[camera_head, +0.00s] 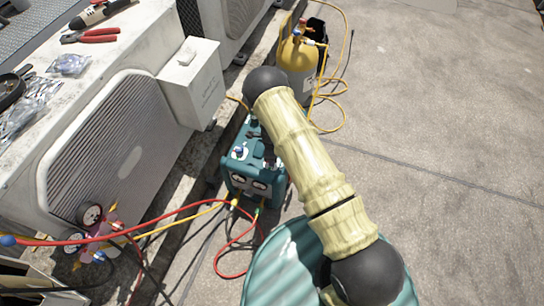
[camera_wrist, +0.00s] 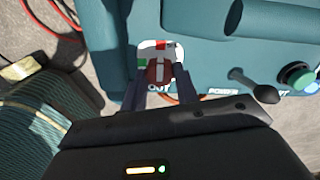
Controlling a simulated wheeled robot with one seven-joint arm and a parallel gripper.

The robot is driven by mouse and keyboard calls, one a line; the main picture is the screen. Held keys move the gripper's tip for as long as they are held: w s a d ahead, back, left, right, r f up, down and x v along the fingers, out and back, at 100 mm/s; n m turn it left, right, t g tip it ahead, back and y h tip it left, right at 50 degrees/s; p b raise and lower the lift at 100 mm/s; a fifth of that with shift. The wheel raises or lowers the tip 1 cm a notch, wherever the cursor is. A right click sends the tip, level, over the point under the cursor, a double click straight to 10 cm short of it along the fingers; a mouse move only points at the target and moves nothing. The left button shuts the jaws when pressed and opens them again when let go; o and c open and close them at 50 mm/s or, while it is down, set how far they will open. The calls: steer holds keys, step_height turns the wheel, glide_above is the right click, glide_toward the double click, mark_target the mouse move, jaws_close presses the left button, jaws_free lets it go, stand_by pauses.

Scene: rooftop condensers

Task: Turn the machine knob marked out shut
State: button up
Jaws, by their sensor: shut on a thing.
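The teal machine (camera_head: 245,182) stands on the rooftop floor beside the condenser; its teal face also fills the upper part of the wrist view (camera_wrist: 215,62). In the wrist view, a dark red knob (camera_wrist: 159,72) with a pale line sits on a white plate with red at the top edge and green at the left. The lettering below it reads partly as "OUT". My gripper (camera_wrist: 158,84) has one finger on each side of this knob and is shut on it. In the head view my arm hides the gripper and part of the machine.
A black-tipped lever (camera_wrist: 265,93), a "POWER" label and a green button (camera_wrist: 297,74) lie to the right. Red and yellow hoses (camera_head: 160,228) run to the machine's front. A yellow cylinder (camera_head: 298,62) stands behind. Open concrete (camera_head: 440,130) lies to the right.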

steer(key=o, duration=1)
steer(key=shift+r, duration=0.15)
step_height(320, 180, up, 17)
steer(key=p, duration=0.4)
steer(key=shift+r, duration=0.1)
